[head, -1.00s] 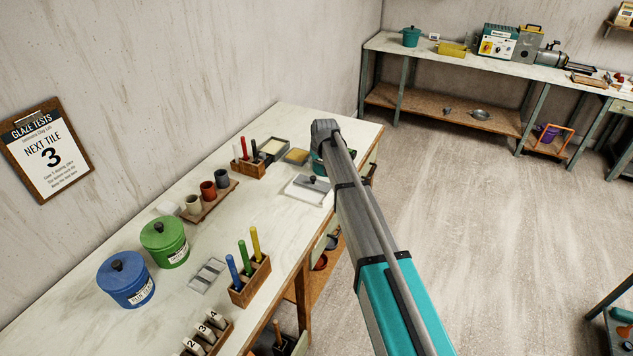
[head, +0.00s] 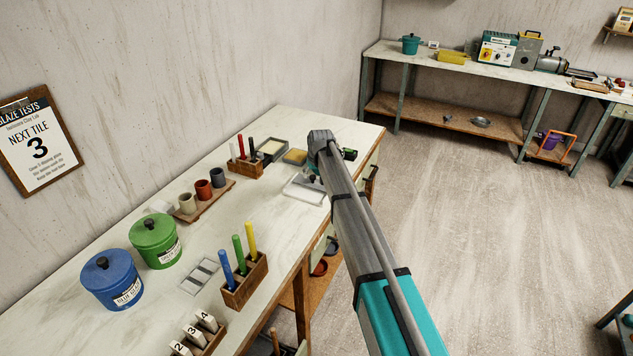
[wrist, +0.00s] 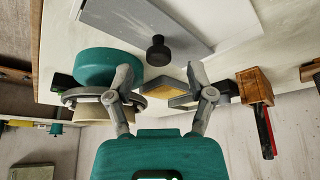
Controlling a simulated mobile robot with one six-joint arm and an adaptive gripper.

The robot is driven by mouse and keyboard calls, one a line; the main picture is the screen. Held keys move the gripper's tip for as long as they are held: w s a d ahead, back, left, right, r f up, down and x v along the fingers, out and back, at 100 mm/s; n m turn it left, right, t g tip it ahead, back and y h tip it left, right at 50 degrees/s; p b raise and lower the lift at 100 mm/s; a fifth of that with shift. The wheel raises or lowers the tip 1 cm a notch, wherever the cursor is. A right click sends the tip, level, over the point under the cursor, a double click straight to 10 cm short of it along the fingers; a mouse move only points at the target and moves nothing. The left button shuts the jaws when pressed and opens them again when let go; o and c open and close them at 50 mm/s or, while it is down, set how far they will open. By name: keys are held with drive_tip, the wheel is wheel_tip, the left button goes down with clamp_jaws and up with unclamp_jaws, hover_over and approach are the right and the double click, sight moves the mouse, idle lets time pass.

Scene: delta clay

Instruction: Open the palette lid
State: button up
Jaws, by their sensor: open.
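The palette (head: 303,194) is a pale flat tray near the right edge of the left workbench in the head view. Its grey lid (wrist: 135,24) fills the top of the wrist view, with a black round knob (wrist: 157,52) standing on it. The knob (head: 311,178) also shows beside my arm in the head view. My gripper (wrist: 158,78) is open, its two grey fingers either side of the knob in the picture and just short of it. Nothing is between the fingertips. My arm hides the gripper and part of the lid in the head view.
A teal round object (wrist: 108,67) lies close to the left finger in the wrist view. A wooden holder (wrist: 255,87) with red and black sticks is at right. Cups (head: 203,190), blue (head: 113,285) and green (head: 157,245) jars stand on the bench (head: 150,307).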

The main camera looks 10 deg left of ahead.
drive_tip(key=shift+b+x, duration=0.7)
drive_tip(key=shift+x, duration=0.3)
drive_tip(key=shift+c, duration=0.3)
clamp_jaws()
drive_tip(key=shift+s, duration=0.1)
